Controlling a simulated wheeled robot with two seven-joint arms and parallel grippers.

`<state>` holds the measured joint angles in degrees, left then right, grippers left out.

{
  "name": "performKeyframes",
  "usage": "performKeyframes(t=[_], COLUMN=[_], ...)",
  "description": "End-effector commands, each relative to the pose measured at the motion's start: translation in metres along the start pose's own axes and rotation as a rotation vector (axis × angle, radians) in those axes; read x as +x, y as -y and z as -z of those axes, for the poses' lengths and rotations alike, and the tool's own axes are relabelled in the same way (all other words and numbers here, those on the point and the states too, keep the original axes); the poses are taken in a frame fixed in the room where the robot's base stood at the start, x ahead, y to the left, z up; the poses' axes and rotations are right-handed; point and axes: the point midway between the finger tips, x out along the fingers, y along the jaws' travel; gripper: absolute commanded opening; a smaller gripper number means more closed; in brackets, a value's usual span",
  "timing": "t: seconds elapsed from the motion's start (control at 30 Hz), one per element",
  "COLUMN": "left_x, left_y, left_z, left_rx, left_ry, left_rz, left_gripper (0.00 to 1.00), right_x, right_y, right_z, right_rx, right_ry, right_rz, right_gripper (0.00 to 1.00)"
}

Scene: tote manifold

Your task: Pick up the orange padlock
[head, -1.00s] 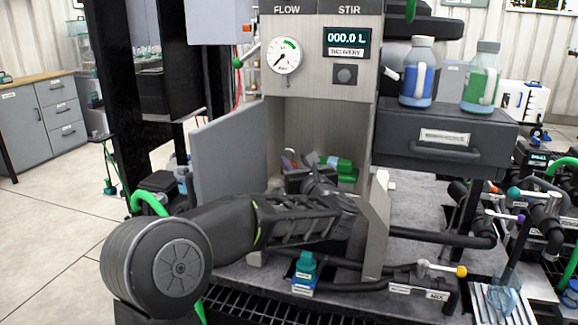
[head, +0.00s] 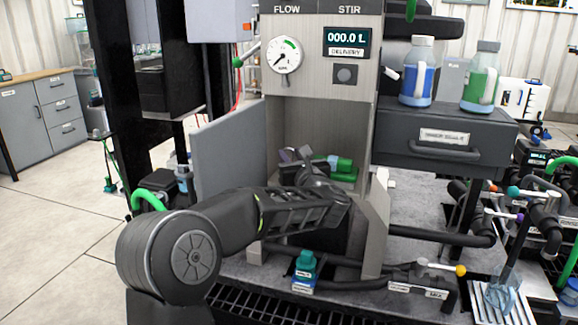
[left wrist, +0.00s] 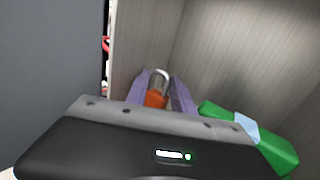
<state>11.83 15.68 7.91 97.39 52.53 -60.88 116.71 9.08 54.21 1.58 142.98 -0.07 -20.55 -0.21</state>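The orange padlock (left wrist: 156,98), with a pale metal shackle, shows upright in the left wrist view between the two purple fingers of my left gripper (left wrist: 163,90). The fingers stand on either side of it; whether both press on it cannot be made out. In the head view my left gripper (head: 295,153) is inside the open recess of the grey cabinet, fingertips toward its back wall. The padlock is not clearly visible there. My right gripper is in neither view.
A green item (left wrist: 250,138) lies right of the gripper, and shows in the head view (head: 342,164). The grey open door (head: 230,145) stands left of the recess, and a side panel (head: 375,232) stands right. A teal-capped bottle (head: 305,268) stands in front, below my arm.

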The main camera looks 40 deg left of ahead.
Motion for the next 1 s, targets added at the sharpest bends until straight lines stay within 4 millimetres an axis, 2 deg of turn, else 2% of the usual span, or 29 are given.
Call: performKeyframes(t=[0.03, 0.33, 1.0], left_x=[0.0, 0.0, -0.0002], left_y=[0.0, -0.0001, 0.0001], left_z=[0.0, 0.0001, -0.0004], left_rx=[0.0, 0.0, 0.0], left_ry=[0.0, 0.0, 0.0], left_rz=[0.0, 0.0, 0.0], left_gripper=[0.24, 0.0, 0.0], right_x=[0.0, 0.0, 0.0], right_y=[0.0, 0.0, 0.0], right_z=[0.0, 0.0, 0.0], right_rx=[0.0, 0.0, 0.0], right_ry=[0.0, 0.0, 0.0], right_rz=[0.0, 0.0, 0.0], right_gripper=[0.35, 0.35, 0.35])
